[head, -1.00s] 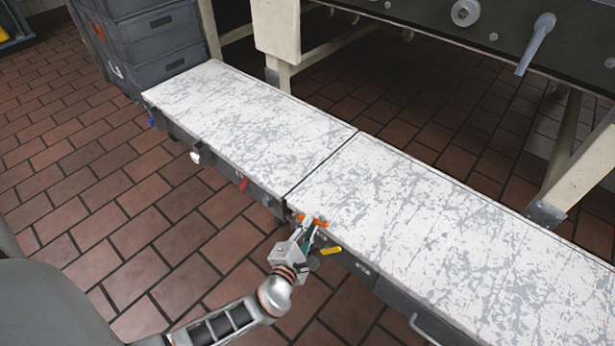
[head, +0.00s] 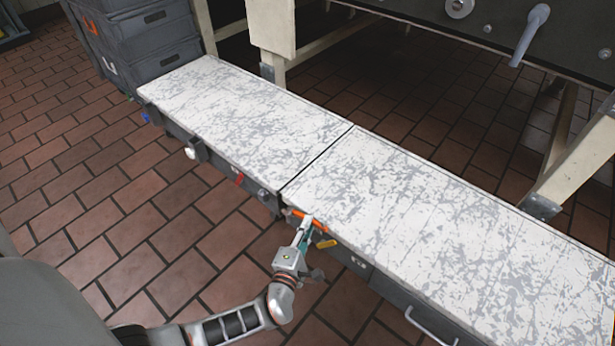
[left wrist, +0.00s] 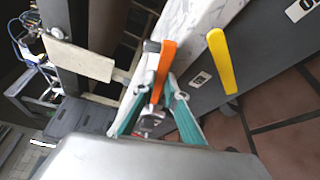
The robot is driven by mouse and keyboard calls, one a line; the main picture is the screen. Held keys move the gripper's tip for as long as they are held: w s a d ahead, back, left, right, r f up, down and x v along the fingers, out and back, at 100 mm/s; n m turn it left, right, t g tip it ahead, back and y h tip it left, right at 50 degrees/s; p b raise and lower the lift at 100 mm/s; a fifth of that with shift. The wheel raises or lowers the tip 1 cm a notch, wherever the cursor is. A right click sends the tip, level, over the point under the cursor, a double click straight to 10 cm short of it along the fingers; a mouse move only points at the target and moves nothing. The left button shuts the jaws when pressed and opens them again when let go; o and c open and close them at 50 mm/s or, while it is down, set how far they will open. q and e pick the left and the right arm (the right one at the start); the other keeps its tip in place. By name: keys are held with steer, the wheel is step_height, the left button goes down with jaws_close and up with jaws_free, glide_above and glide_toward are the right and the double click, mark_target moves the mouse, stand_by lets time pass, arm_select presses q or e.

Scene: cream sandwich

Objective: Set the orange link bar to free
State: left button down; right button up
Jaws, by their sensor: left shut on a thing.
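The orange link bar (head: 305,216) is on the front side of the long bench, just right of the seam between its two top panels. It also shows in the left wrist view (left wrist: 164,66), where it stands out between the fingers. My left gripper (head: 310,225) is shut on the orange bar, its teal fingers (left wrist: 150,100) on either side of it. The fingers and wrist body hide part of the bar's mount. My right gripper is not in view.
A yellow lever (head: 326,244) sits close right of the orange bar. A red lever (head: 239,179), a white knob (head: 190,153) and a metal handle (head: 428,328) are along the bench's (head: 420,210) front. Grey crates (head: 150,45) stand at its far left end.

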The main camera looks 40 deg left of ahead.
arm_select(q)
steer(key=shift+a, duration=0.2)
steer(key=c, duration=2)
jaws_free()
steer(key=shift+c, duration=0.2)
steer(key=shift+d, duration=0.1)
